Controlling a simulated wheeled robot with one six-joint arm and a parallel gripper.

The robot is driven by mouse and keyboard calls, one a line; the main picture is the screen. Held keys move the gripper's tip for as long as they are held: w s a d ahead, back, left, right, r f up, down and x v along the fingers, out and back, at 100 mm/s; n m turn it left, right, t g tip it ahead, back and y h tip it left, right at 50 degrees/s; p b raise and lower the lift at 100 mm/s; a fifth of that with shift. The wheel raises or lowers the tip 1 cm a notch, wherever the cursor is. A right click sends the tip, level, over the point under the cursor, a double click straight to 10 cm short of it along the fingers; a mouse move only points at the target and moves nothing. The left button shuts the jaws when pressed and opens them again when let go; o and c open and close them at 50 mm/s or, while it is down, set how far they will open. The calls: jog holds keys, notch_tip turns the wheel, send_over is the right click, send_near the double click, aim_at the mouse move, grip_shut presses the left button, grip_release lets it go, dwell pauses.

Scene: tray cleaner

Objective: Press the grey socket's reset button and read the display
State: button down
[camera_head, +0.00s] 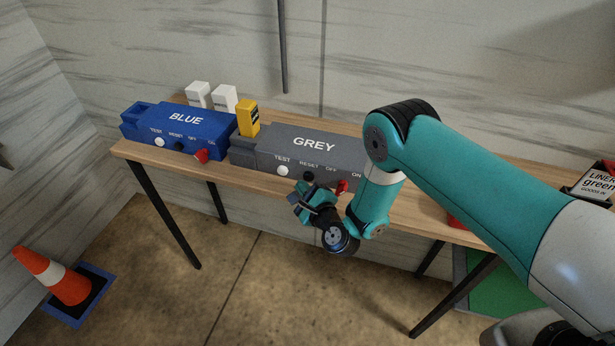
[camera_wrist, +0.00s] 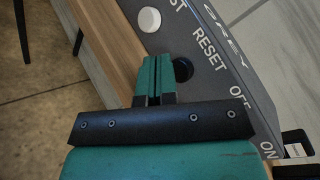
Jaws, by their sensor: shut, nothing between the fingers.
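The grey socket (camera_head: 262,142) stands on the wooden table, with a white TEST button, a black RESET button (camera_head: 308,176) and a red switch (camera_head: 342,187) at the ON/OFF labels. The reset button (camera_wrist: 183,69) also shows in the wrist view, just right of my fingertips. My gripper (camera_head: 300,199) is in front of the socket's front face, close to the reset button; it is shut and empty. In the wrist view my gripper (camera_wrist: 158,62) has its teal fingers together. Whether they touch the socket I cannot tell. No readable display shows on the grey socket.
A blue socket (camera_head: 178,131) with its own buttons and red switch stands to the left. A yellow block (camera_head: 248,118) and two white blocks (camera_head: 224,98) stand behind. A traffic cone (camera_head: 55,277) is on the floor at left. A labelled bin (camera_head: 594,186) is at far right.

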jog(key=s+p, duration=0.1)
jog(key=p, duration=0.1)
jog(key=s+a+p, duration=0.1)
jog(key=s+p, duration=0.2)
jog(key=p, duration=0.1)
jog(key=shift+s+a+p, duration=0.3)
jog(key=shift+s+p, duration=0.05)
dwell(0.7)
